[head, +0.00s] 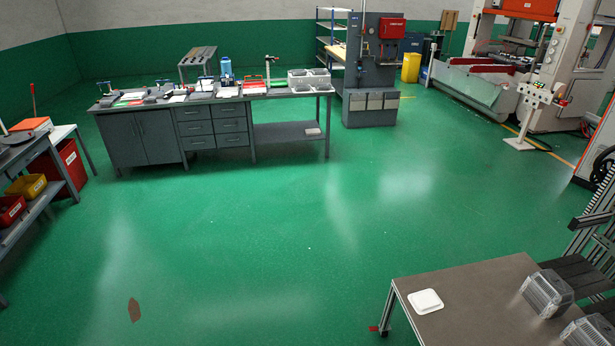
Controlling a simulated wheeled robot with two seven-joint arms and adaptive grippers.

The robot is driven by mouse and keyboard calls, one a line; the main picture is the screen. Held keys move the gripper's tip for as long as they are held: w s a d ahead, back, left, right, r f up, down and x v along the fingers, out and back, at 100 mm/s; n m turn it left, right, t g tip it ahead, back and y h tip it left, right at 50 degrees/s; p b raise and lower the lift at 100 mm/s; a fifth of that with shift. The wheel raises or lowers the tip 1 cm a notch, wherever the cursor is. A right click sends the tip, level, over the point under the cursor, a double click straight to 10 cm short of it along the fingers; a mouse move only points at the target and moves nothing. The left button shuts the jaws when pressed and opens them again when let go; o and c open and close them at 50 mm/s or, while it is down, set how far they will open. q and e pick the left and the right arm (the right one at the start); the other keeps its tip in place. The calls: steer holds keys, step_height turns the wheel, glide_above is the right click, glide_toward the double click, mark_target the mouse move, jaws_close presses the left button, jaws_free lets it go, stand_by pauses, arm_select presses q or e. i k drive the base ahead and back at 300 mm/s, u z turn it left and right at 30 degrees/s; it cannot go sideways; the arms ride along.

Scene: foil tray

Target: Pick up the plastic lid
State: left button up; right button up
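A flat white square lid (425,301) with rounded corners lies on the grey-brown top of a table (482,296) at the lower right of the head view. It lies near the table's left edge, with bare tabletop around it. Nothing is touching it from above. Neither of my grippers shows in the head view.
Open green floor (250,240) lies left of the table. A long workbench (213,108) stands farther back.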

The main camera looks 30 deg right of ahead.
mark_target(427, 301)
steer(key=z, duration=0.65)
steer(key=i, duration=1.35)
steer(key=z, duration=1)
